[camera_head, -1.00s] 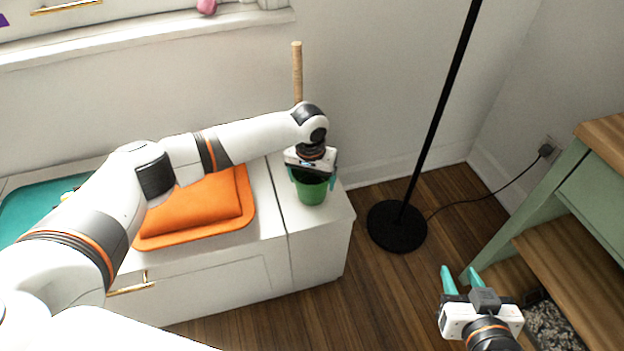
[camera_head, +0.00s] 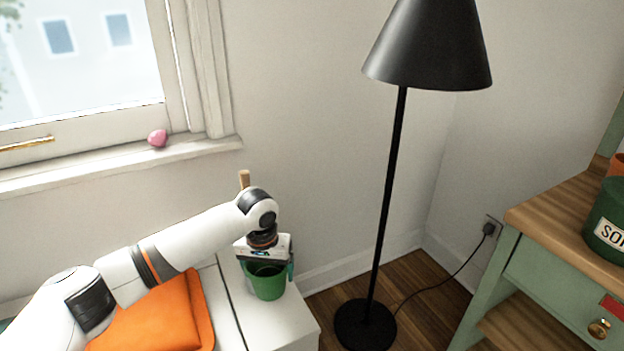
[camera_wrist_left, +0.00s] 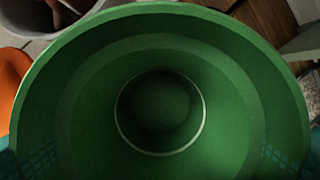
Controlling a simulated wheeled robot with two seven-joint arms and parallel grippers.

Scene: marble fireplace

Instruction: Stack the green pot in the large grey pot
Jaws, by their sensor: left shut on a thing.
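The green pot (camera_head: 268,284) is upright and empty over the right end of the white cabinet; I cannot tell whether it touches the top. My left gripper (camera_head: 266,266) is shut on it, with a teal finger at either side of its rim. In the left wrist view the open mouth of the green pot (camera_wrist_left: 160,110) fills most of the picture. A grey container (camera_wrist_left: 35,44) with brown contents shows partly at the upper left there; I cannot tell whether it is the large grey pot. My right gripper is out of view.
A black floor lamp (camera_head: 391,180) stands right of the white cabinet (camera_head: 285,330). An orange cushion (camera_head: 165,318) lies left of the pot. A wooden stick (camera_head: 244,180) rises behind my wrist. A wooden-topped green bench (camera_head: 550,225) at right bears a dark green labelled container (camera_head: 607,228).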

